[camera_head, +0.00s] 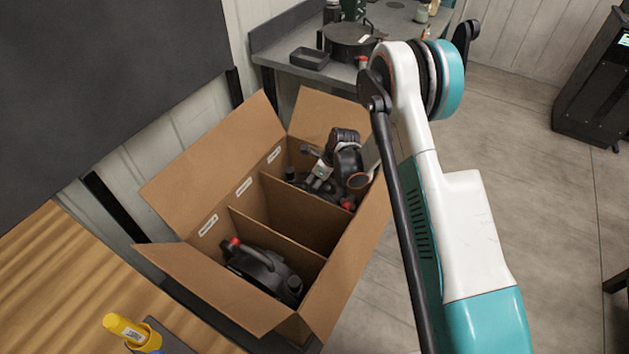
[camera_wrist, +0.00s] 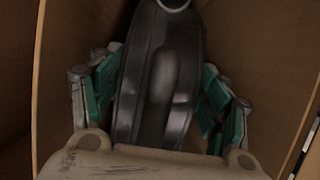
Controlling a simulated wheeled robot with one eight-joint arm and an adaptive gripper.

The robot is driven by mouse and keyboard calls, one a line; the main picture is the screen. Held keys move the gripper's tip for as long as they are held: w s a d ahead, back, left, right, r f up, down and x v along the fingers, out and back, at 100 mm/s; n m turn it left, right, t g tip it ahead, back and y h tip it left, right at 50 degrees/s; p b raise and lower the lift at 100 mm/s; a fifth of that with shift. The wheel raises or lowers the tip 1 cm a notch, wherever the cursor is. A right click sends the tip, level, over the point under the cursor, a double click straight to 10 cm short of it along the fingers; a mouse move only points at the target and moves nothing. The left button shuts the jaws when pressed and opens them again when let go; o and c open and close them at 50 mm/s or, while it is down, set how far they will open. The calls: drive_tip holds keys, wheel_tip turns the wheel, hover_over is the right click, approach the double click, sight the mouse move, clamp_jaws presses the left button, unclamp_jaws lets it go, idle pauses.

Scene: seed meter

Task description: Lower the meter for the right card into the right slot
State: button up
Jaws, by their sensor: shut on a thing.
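My gripper (camera_head: 320,172) is down in the far compartment of the cardboard box (camera_head: 357,240). It is shut on a dark round seed meter (camera_head: 318,191), which has a red part at its near side. In the wrist view the meter (camera_wrist: 155,95) stands edge-on between the teal fingers, with brown cardboard walls on both sides. Its lower part is hidden, so I cannot tell whether it touches the floor of the slot. Another black meter (camera_head: 265,268) with a red tip sits in the nearest compartment. The middle compartment (camera_head: 285,215) looks empty.
White label cards (camera_head: 243,187) line the box's left wall, one per compartment. The box flaps stand open. A grey bench (camera_head: 290,65) behind holds a tray (camera_head: 309,59) and a round black device (camera_head: 350,38). A yellow-handled tool (camera_head: 125,330) is at lower left.

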drive_tip(key=o, duration=2.2)
drive_tip(key=shift+c, duration=0.2)
drive_tip(key=shift+r+p, duration=2.75)
drive_tip(key=shift+r, duration=3.25)
